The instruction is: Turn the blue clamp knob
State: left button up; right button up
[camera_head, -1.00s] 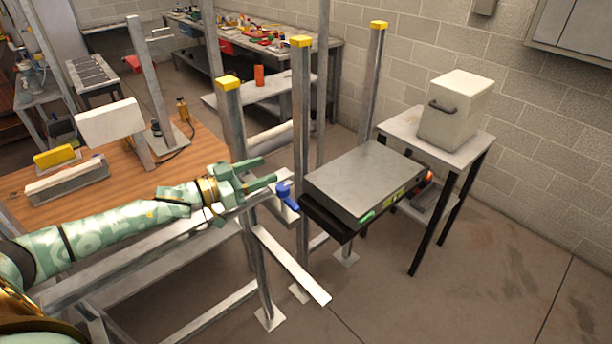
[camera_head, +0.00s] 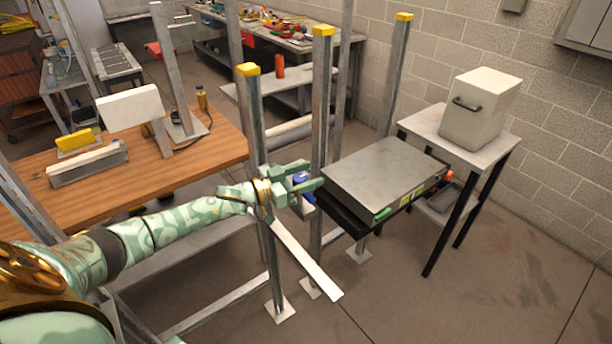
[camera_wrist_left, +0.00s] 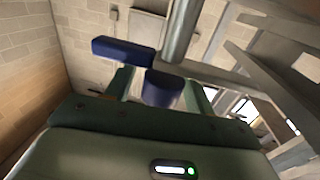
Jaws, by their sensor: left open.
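The blue clamp knob (camera_head: 301,178) sits by the metal posts, left of the dark flat unit, and is partly hidden by my left gripper (camera_head: 313,175). In the left wrist view the knob shows as a dark blue cylinder (camera_wrist_left: 162,88) with a blue bar-shaped part (camera_wrist_left: 123,51) beyond it. My left gripper also shows in the left wrist view (camera_wrist_left: 160,92). It is open, with its two fingers on either side of the blue cylinder. I cannot tell whether either finger touches it. My right gripper is out of view.
Yellow-capped metal posts (camera_head: 322,100) stand close around the gripper. A flat grey-topped unit (camera_head: 385,172) lies just right of it. A small table (camera_head: 425,128) with a white box (camera_head: 482,108) stands behind. A wooden bench (camera_head: 180,160) is at left.

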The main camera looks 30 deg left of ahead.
pick_arm(q)
jog(key=c, duration=1)
